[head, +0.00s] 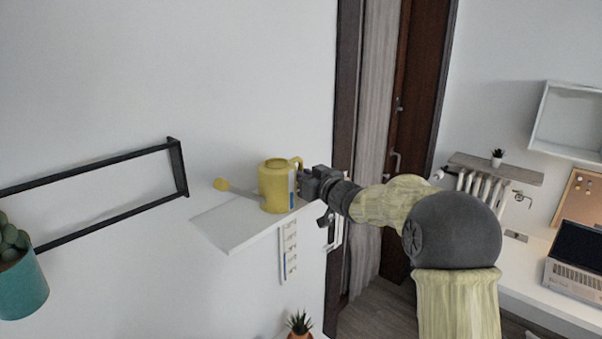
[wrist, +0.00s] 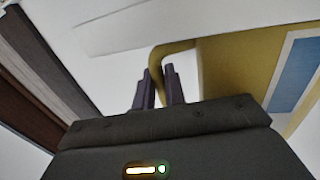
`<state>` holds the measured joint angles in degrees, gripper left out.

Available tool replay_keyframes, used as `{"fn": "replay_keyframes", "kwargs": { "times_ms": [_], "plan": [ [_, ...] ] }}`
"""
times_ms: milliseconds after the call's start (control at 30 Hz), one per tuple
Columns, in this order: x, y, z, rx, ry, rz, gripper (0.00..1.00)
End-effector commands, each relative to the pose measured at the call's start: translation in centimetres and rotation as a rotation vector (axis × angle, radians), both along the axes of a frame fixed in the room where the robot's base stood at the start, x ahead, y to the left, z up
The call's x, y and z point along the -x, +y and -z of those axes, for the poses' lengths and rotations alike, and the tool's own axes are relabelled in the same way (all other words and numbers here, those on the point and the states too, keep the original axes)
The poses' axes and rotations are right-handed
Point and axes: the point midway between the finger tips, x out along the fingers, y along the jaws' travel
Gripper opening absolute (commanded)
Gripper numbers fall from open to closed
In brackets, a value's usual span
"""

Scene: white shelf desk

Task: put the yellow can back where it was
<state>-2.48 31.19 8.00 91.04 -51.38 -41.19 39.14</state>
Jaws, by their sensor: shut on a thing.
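The yellow can (head: 273,187) is a watering can with a long spout pointing left and a loop handle on its right. It looks upright at the white wall shelf (head: 232,226); I cannot tell whether its base touches the shelf. My gripper (head: 301,183) reaches in from the right and is shut on the can's handle. In the wrist view, the fingers of my gripper (wrist: 160,88) close on the yellow handle, and the can's body (wrist: 240,62) with a blue and white patch is at the right.
A black wall frame (head: 95,196) is left of the shelf. A teal pot (head: 22,287) with a cactus is at the lower left, and a small plant (head: 299,324) is below the shelf. A dark door (head: 412,120) and a desk with a laptop (head: 577,258) are to the right.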

Motion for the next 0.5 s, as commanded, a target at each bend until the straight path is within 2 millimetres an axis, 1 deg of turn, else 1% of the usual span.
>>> {"fn": "replay_keyframes", "kwargs": {
  "times_ms": [133,233,267,300,367,500],
  "plan": [
    [0.0,0.01,-0.18,-0.002,-0.002,0.0,0.0],
    [0.0,0.0,0.04,-0.003,-0.002,0.0,0.0],
    [-0.01,-0.01,0.21,0.0,0.0,0.0,0.14],
    [0.0,0.0,0.14,0.0,0.0,0.0,0.22],
    [0.01,0.04,0.14,0.0,0.0,-0.001,0.34],
    [0.03,0.15,0.13,0.0,0.0,-0.002,0.34]
  ]
}}
